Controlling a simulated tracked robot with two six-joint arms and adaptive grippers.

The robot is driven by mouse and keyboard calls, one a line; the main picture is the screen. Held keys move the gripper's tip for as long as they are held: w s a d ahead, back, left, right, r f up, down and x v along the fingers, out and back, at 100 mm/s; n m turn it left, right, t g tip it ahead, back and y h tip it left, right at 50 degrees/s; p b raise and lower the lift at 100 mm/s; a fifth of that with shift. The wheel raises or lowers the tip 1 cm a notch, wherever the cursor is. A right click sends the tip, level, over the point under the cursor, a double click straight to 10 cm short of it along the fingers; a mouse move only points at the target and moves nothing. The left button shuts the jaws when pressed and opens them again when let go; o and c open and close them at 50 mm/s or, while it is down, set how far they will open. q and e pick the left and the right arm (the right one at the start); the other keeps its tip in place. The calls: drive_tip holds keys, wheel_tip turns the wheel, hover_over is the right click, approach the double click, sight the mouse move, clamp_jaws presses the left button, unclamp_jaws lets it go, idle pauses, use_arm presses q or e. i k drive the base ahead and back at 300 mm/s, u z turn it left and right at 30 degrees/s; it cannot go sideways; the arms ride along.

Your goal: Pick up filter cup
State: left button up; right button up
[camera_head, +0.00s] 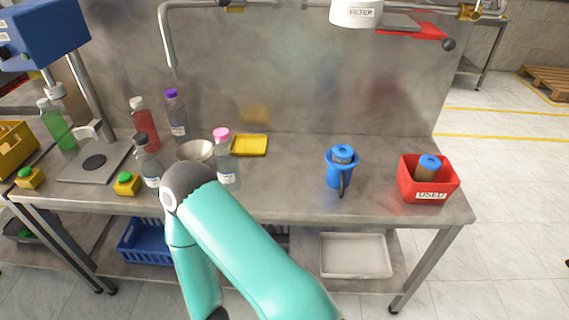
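A blue cup-like holder (333,177) stands upright on the metal table, right of the middle. A filter cup with a blue top (343,153) sits in it, and a dark handle-like part shows at its front. A second filter cup with a blue top (428,163) and a brownish body stands in the red bin (436,196) marked USED. A white housing (355,12) marked FILTER hangs at the top edge. One teal arm of mine rises from the bottom and bends over the table's front edge. Neither gripper shows.
Several bottles, including a pink-capped one (226,170), and a metal bowl (196,151) stand left of the middle. A yellow tray (250,145) lies behind them. A blue capping press (42,30) is at far left. The tabletop between the bottles and the blue holder is clear.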

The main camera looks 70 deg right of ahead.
sight(339, 177)
drive_tip(key=u, duration=0.05)
drive_tip(key=k, duration=1.55)
drive_tip(key=z, duration=1)
drive_tip(key=i, duration=0.2)
drive_tip(key=z, duration=1.65)
drive_tip(key=i, duration=0.95)
drive_tip(key=u, duration=0.4)
